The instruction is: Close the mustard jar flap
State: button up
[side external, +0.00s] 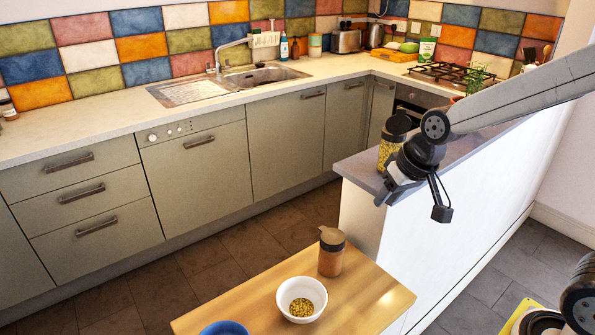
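A jar with brown contents and a dark lid (331,258) stands upright on the wooden table; a tan flap at its top looks raised. A second clear jar with yellow contents and a dark lid (388,152) is by the half wall's top, partly hidden by my gripper. I cannot tell which one is the mustard jar. My gripper (386,195) is at the end of the half wall, in front of the yellow jar and above and right of the brown jar.
The wooden table (240,306) also bears a white bowl (302,299) of yellow-brown bits and a blue bowl (224,328) at the front edge. The half wall (362,215) rises behind the table at right. The kitchen counter (95,127) runs along the back.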

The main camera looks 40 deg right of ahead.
notch_tip(320, 180, up, 8)
jog(key=w+t, duration=0.1)
jog(key=w, duration=0.2)
jog(key=n, duration=1.2)
send_near(399, 122)
notch_tip(399, 122, up, 2)
jog(key=shift+d+r+g+y, duration=0.15)
jog(key=shift+r+g+y, duration=0.05)
jog(key=shift+g+y, duration=0.1)
jog(key=x, duration=0.7)
jog(key=shift+w+f, duration=0.25)
jog(key=shift+f, duration=0.1)
grip_shut()
